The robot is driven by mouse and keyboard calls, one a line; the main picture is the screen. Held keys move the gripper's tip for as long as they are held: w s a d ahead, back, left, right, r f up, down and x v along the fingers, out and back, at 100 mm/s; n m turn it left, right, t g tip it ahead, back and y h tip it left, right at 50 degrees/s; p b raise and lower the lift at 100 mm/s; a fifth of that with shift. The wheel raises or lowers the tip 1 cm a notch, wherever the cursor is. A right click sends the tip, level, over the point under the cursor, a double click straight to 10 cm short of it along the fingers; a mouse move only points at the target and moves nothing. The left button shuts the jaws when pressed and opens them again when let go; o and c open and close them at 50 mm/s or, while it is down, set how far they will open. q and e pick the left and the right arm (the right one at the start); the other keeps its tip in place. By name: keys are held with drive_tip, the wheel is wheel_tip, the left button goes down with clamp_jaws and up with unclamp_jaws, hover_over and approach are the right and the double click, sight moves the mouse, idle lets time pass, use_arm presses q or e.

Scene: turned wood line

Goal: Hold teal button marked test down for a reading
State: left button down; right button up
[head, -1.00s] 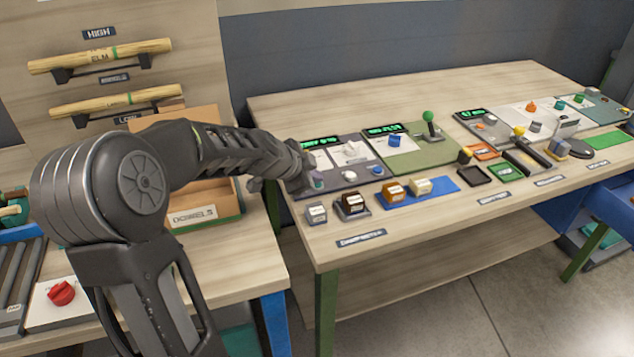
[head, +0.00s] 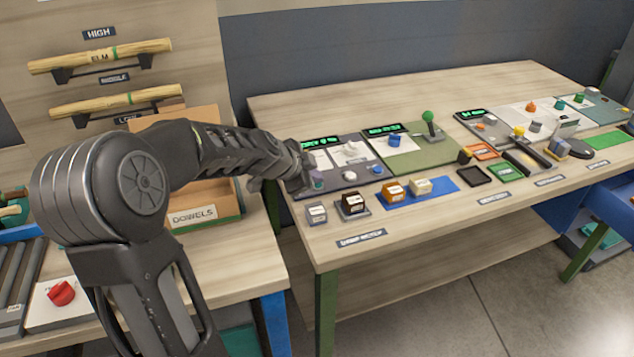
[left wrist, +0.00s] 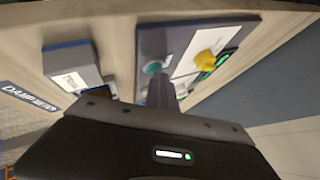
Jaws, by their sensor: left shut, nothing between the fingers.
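The teal button (left wrist: 153,68) shows in the left wrist view, on a dark grey panel (left wrist: 150,42). My left gripper (left wrist: 162,95) is shut and empty, its fingertips close to the button's near side in that picture. I cannot tell whether they touch it. My right gripper is not in view.
A white knob (head: 350,149), a white button (head: 349,176) and a blue button (head: 377,169) are on the same panel. Small labelled blocks (head: 317,213) stand in front of it. A green panel with a lever (head: 429,118) is to the right. The table behind the panels is clear.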

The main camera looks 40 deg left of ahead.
use_arm(q)
drive_tip(key=shift+r+p, duration=0.35)
drive_tip(key=shift+r, duration=0.4)
drive_tip(key=shift+r, duration=0.1)
drive_tip(key=shift+r+p, duration=1.55)
drive_tip(key=shift+r, duration=0.85)
